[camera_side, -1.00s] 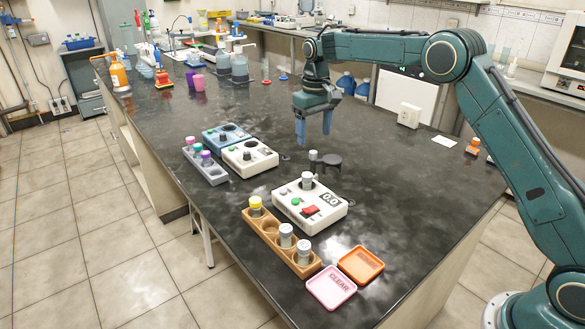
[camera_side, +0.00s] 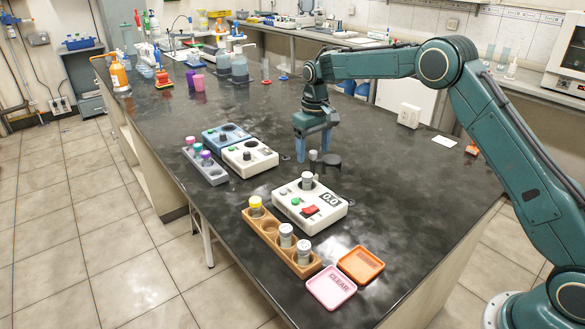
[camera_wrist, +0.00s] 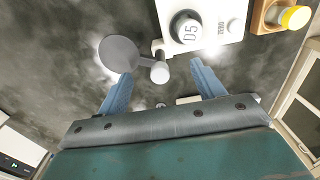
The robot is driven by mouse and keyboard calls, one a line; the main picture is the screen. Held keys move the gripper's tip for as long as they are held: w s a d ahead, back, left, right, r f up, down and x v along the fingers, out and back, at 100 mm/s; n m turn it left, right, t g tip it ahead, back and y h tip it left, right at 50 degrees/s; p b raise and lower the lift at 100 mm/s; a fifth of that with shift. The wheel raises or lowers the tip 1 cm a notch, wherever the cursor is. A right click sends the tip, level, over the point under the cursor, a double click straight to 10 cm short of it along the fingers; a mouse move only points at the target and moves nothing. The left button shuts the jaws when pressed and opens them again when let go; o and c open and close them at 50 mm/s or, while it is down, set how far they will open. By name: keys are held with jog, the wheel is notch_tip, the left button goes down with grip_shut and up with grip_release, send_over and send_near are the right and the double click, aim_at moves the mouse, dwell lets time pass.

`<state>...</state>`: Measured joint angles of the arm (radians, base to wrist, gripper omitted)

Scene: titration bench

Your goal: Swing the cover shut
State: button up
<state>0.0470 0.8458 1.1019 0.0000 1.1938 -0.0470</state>
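The cover is a dark grey disc (camera_side: 331,161) on the far side of the white device (camera_side: 310,205); it is swung aside, clear of the device's socket. A small light-grey knob (camera_side: 313,156) stands beside the disc. In the wrist view the disc (camera_wrist: 117,53) joins the knob (camera_wrist: 161,73) by a short arm, and a vial marked D5 (camera_wrist: 187,28) sits in the device's socket. My gripper (camera_side: 313,155) is open, fingers pointing down near the knob. In the wrist view the knob appears between the spread fingertips of my gripper (camera_wrist: 160,70); I see no contact.
A brown rack (camera_side: 272,233) with several vials stands in front of the device. Orange (camera_side: 361,265) and pink (camera_side: 331,287) trays lie at the front right. Another white device (camera_side: 250,157) is to the left.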

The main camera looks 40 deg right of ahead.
jog(key=c, duration=1.2)
jog(key=m, duration=1.2)
